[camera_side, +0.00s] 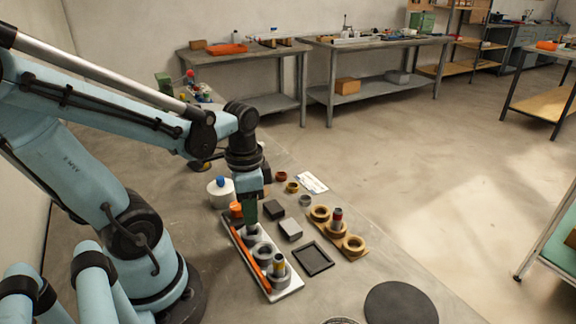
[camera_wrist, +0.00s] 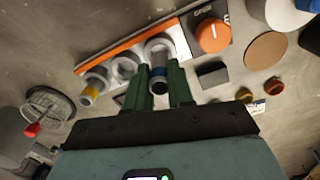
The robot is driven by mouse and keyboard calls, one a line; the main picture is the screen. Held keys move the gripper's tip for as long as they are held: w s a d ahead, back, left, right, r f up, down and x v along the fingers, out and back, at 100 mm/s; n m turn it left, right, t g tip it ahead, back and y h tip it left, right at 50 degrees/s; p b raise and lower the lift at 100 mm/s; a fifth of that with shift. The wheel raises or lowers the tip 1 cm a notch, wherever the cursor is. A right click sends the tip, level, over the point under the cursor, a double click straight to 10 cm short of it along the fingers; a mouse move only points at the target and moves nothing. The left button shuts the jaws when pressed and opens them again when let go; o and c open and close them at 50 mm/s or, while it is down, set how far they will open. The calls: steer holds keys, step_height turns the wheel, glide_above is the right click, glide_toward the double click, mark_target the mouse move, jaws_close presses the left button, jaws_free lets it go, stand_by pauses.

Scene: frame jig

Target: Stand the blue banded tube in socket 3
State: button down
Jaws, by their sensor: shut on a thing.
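My gripper (camera_wrist: 166,86) is shut on a grey tube (camera_wrist: 159,72) with a dark end. Its band colour is hard to make out. The tube points at the grey ring socket (camera_wrist: 159,44) nearest the orange knob end of the white tray (camera_wrist: 128,42). I cannot tell how deep it sits in the ring. In the side view my gripper (camera_side: 250,213) is low over the far end of that tray (camera_side: 291,289) and hides the tube. The middle socket (camera_side: 263,251) is empty. A yellow banded tube (camera_side: 278,264) stands in the near socket.
A wooden rack (camera_side: 355,252) with rings holds a red banded tube (camera_side: 337,217). Dark and grey blocks (camera_side: 290,229), a square black tray (camera_side: 313,258) and a black disc (camera_side: 400,304) lie nearby. An orange bar (camera_side: 250,249) runs along the white tray. A white jar (camera_side: 220,193) stands behind.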

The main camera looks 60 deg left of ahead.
steer(key=shift+f, duration=0.15)
stand_by(0.4)
steer(key=shift+f, duration=1.4)
steer(key=c, duration=0.9)
jaws_free()
steer(key=shift+o, duration=0.7)
steer(key=shift+r, duration=0.75)
